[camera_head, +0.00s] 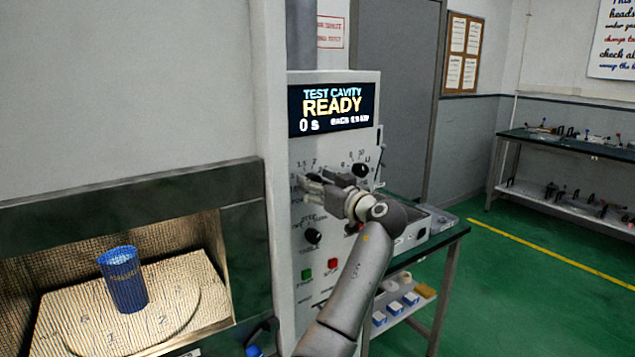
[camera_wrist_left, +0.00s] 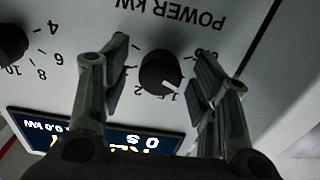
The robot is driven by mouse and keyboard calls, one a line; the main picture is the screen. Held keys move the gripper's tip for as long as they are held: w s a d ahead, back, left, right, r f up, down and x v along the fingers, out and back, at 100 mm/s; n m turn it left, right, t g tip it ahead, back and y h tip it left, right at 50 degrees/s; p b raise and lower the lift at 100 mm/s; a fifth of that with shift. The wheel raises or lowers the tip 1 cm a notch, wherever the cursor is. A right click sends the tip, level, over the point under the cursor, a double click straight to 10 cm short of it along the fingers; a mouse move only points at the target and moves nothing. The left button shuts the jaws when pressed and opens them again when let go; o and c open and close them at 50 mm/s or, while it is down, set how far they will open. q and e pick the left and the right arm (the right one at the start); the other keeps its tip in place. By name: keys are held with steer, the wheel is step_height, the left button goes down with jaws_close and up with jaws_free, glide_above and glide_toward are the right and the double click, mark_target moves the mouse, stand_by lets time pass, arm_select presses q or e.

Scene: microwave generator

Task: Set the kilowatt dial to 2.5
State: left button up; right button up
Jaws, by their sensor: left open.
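The kilowatt dial is a round black knob (camera_wrist_left: 162,72) under the upside-down "POWER kW" lettering in the left wrist view. Its white pointer mark faces a partly hidden label starting with "1", near the "2". My left gripper (camera_wrist_left: 160,66) is open, with one finger on each side of the knob. Gaps show between fingers and knob; the right finger hides some scale marks. In the head view my left gripper (camera_head: 308,187) is at the left dial on the control panel (camera_head: 290,245), largely covering it.
Another black knob (camera_head: 360,170) is just right of my gripper, with a lower knob (camera_head: 313,236) below. A green button (camera_head: 306,274) and a red button (camera_head: 333,263) sit lower. The display (camera_head: 331,107) reads READY. A blue cup (camera_head: 124,280) stands in the open cavity at left.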

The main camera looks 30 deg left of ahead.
steer(key=shift+a, duration=0.2)
arm_select(q)
steer(key=shift+c, duration=1.4)
steer(key=c, duration=0.8)
steer(key=shift+o, duration=0.2)
arm_select(e)
steer(key=shift+s+a, duration=0.1)
steer(key=shift+a, duration=0.1)
